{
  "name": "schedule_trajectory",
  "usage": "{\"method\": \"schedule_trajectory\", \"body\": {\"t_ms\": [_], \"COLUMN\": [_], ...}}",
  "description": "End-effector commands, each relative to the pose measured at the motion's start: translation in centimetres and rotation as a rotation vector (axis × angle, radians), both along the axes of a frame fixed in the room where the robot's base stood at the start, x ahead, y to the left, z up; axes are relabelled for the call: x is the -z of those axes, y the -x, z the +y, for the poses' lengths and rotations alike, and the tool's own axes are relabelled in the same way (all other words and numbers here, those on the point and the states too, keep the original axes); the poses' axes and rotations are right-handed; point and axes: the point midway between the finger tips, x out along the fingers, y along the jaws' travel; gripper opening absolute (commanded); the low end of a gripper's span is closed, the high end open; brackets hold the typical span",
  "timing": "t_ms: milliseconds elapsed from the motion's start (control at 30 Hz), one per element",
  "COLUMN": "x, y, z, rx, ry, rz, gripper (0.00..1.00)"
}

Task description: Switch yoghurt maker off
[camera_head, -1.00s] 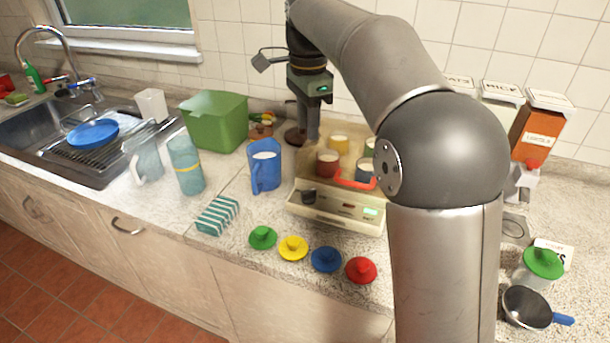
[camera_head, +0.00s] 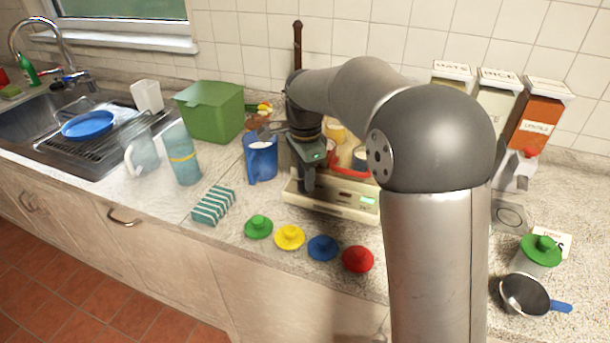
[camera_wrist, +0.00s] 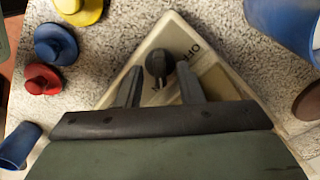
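The yoghurt maker (camera_head: 340,207) is a beige box on the counter, with a red handle (camera_head: 350,172) and jars on top and a lit green display (camera_head: 369,201) at its front right. Its dark round control knob (camera_wrist: 158,63) shows in the wrist view beside the printed word "OFF", part of it cut off from sight. My gripper (camera_head: 307,187) points down over the front left of the yoghurt maker and hides the knob in the head view. In the wrist view my gripper (camera_wrist: 160,72) is open, its two fingers apart on either side of the knob with gaps visible.
Green, yellow, blue and red lids (camera_head: 322,248) lie in front of the yoghurt maker. A blue jug (camera_head: 261,160) stands close on its left. A striped cloth (camera_head: 214,205) lies on the counter. A pan (camera_head: 524,296) and canisters (camera_head: 536,120) are at the right.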

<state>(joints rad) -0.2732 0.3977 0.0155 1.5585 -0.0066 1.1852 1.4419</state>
Motion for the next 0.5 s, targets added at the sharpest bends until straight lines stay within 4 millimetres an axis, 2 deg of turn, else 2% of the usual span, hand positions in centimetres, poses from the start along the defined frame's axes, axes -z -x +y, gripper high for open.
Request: {"method": "schedule_trajectory", "body": {"t_ms": [333,433,467,500], "x": [0.43,0.42,0.42,0.41], "y": [0.01,0.01,0.01,0.01], "z": [0.00,0.00,0.00,0.00], "rx": [0.000,0.000,0.000,0.000], "ry": [0.000,0.000,0.000,0.000], "rz": [0.001,0.000,0.000,0.000], "gripper": [0.34,0.06,0.00,0.00]}}
